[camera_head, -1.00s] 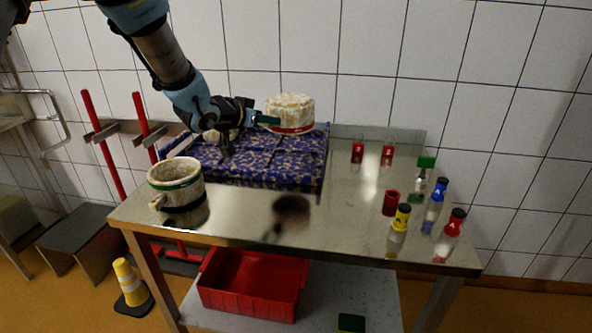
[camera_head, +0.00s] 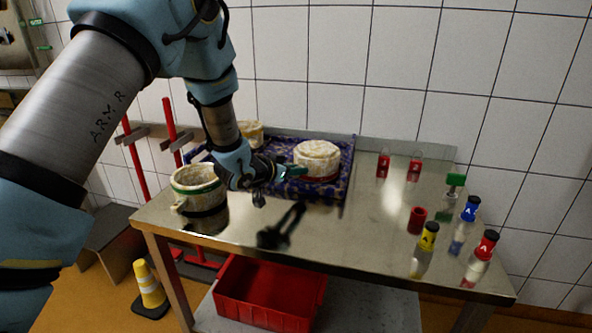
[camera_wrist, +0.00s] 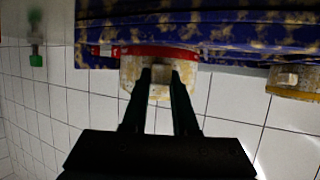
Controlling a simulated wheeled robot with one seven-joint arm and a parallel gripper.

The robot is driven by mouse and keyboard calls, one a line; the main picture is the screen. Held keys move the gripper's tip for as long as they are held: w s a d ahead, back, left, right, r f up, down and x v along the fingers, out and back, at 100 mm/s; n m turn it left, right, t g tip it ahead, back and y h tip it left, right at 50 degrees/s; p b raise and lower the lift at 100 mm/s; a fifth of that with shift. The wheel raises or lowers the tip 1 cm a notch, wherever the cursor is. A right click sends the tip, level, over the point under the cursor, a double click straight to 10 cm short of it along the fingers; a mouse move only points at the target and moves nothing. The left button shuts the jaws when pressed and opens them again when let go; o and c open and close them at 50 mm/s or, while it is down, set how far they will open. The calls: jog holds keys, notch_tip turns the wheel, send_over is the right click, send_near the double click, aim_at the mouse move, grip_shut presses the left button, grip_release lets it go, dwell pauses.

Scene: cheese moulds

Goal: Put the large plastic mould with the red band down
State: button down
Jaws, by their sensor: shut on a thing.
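The large whitish mould with the red band (camera_head: 317,157) is upright at the right part of the blue-and-gold patterned cloth (camera_head: 336,192) on the steel table. My gripper (camera_head: 293,171) comes from the left and is shut on it. In the wrist view the picture is upside down; the mould (camera_wrist: 158,92) shows between the fingertips (camera_wrist: 162,73), its red band close to the cloth (camera_wrist: 225,30). The mould's base is at or just above the cloth; I cannot tell if it touches.
A yellow-banded mould (camera_head: 251,131) stands at the cloth's back left. A green-banded mould (camera_head: 198,190) stands at the table's front left. Red-labelled jars (camera_head: 383,165), a red cup (camera_head: 417,220) and several capped bottles (camera_head: 428,236) stand on the right. The table's front middle is clear.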

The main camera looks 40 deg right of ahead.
jog(key=shift+f, duration=0.35)
jog(key=shift+f, duration=0.1)
jog(key=shift+f+b, duration=0.15)
jog(key=shift+b, duration=0.15)
jog(key=c, duration=0.7)
grip_release()
jog(key=shift+a+r+p, duration=0.2)
jog(key=shift+r+p, duration=0.1)
jog(key=shift+r, duration=0.05)
jog(key=b+v, duration=0.2)
jog(key=v, duration=0.9)
jog(key=shift+s+a+b, duration=0.1)
jog(key=shift+a+b, duration=0.2)
jog(key=shift+b, duration=0.1)
